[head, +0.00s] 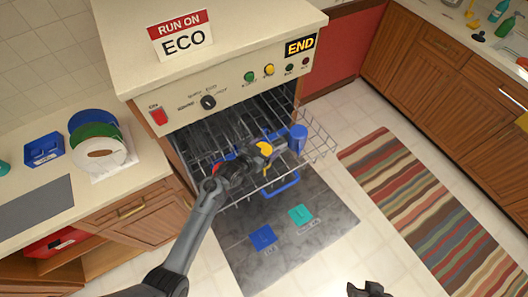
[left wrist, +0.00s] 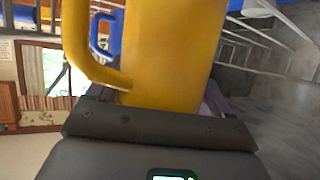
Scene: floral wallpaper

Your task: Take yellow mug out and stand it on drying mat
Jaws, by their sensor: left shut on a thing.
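The yellow mug (head: 264,148) is at the pulled-out upper rack (head: 318,135) of the dishwasher, mostly hidden by my left gripper (head: 258,162) in the head view. My left gripper is shut on the mug. In the left wrist view the yellow mug (left wrist: 172,50) fills the middle, with its handle at the left. I cannot tell whether it still touches the rack. A dark grey flat mat (head: 36,205), seemingly the drying mat, lies bare on the left counter. My right gripper (head: 370,290) shows only partly at the bottom edge; its jaws are unclear.
A blue mug (head: 298,138) stands on the rack close to the right. The dishwasher door (head: 300,252) is down, with a blue and a teal patch on it. Blue, green and white plates (head: 98,152) and a blue caddy (head: 44,149) stand on the left counter.

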